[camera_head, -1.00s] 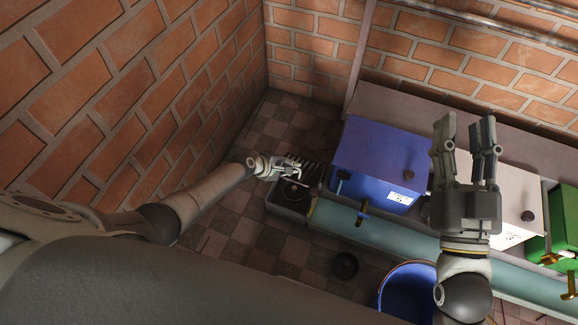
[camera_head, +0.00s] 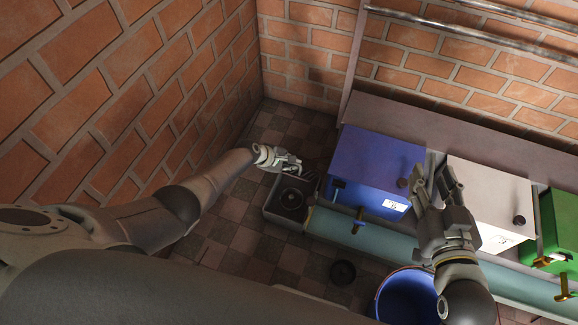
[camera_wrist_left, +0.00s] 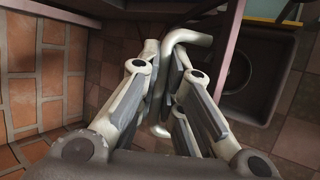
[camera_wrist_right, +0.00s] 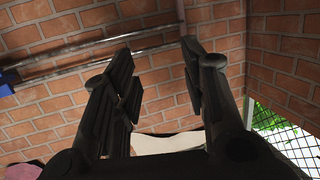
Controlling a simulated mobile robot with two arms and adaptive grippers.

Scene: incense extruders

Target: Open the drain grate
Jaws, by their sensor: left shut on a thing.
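A dark square basin (camera_head: 270,212) sits on the floor at the left end of the teal channel, with a round drain (camera_head: 291,199) visible inside. The basin also shows in the left wrist view (camera_wrist_left: 268,98). My left gripper (camera_head: 292,164) is at the basin's back edge. It is shut on a pale bent handle (camera_wrist_left: 190,37), which passes between its fingers. The slatted drain grate cannot be made out clearly now; a dark edge beside the gripper may be it, seen nearly edge-on. My right gripper (camera_head: 430,182) is open and empty, in front of the blue and white boxes.
A blue box (camera_head: 375,160), a white box (camera_head: 490,190) and a green box (camera_head: 560,230) stand behind the teal channel (camera_head: 340,228). A blue bucket (camera_head: 405,295) stands in front. Brick walls close the left and back. The tiled floor (camera_head: 235,240) left of the basin is clear.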

